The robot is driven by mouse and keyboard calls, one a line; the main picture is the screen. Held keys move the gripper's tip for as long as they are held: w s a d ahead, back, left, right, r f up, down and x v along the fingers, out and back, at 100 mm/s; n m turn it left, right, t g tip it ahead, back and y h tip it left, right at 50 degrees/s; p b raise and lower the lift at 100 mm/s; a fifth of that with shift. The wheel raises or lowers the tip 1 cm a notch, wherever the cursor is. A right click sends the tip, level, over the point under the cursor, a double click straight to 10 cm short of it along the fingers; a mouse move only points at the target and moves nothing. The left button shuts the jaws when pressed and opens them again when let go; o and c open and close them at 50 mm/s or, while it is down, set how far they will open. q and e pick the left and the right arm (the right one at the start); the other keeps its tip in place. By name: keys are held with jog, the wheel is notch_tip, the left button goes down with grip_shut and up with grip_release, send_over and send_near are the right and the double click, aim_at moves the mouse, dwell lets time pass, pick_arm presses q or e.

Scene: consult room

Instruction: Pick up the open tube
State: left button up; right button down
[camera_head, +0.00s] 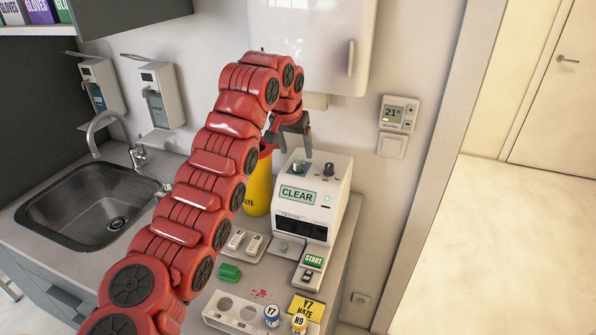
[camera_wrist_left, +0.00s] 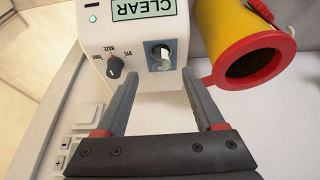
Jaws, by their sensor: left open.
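A small clear open tube (camera_head: 299,167) appears to sit in the socket on top of the white tester (camera_head: 315,222), whose screen reads CLEAR. The tube's rim shows in the left wrist view (camera_wrist_left: 161,62), in the round socket beside the knob. My left gripper (camera_head: 296,150) is open and empty, just above and behind the tester's top. In the left wrist view its fingertips (camera_wrist_left: 160,80) lie on either side of the socket, apart from the tube. How deep the tube sits cannot be seen. My right gripper is not in view.
A yellow waste bin (camera_head: 258,190) with a red rim stands close to the tester. A sink (camera_head: 90,205) is left.

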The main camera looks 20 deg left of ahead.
aim_at(298, 159)
pick_arm(q)
jog(key=shift+w+f, duration=0.25)
jog(key=shift+f, duration=0.15)
jog(key=p+x, duration=0.3)
jog(key=x, duration=0.1)
jog(key=shift+w+a, duration=0.1)
jog(key=shift+w, duration=0.1)
jog(key=shift+w+f, duration=0.25)
jog(key=shift+f, duration=0.2)
grip_shut()
